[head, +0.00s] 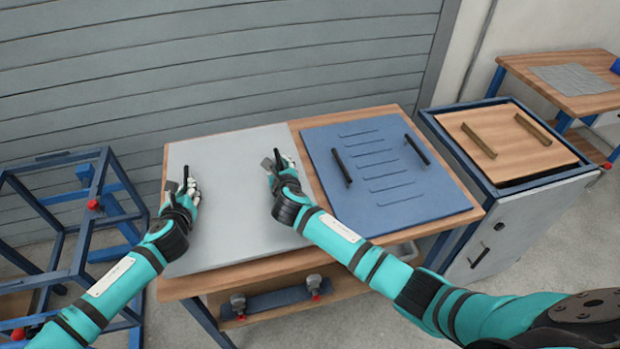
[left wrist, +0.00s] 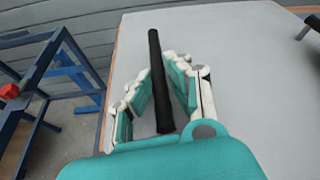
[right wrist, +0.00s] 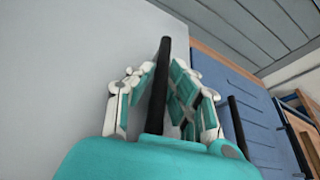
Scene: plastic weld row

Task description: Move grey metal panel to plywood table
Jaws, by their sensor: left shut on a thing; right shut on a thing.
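The grey metal panel (head: 232,235) lies flat on the left part of a wooden-topped table (head: 300,125). It has two dark bar handles. My left gripper (head: 186,187) is shut on the panel's left handle, and the dark bar (left wrist: 157,80) runs between its fingers in the left wrist view. My right gripper (head: 275,170) is shut on the panel's right handle, and that bar (right wrist: 160,85) stands between its fingers in the right wrist view. The frames do not show clearly whether the panel touches the tabletop. I cannot tell for sure which table is the plywood one.
A blue slotted panel (head: 385,195) with two dark handles lies close on the right. A cabinet (head: 510,225) with a wooden panel (head: 505,140) stands further right. A blue frame (head: 75,215) stands at left. Another table (head: 595,100) is at far right.

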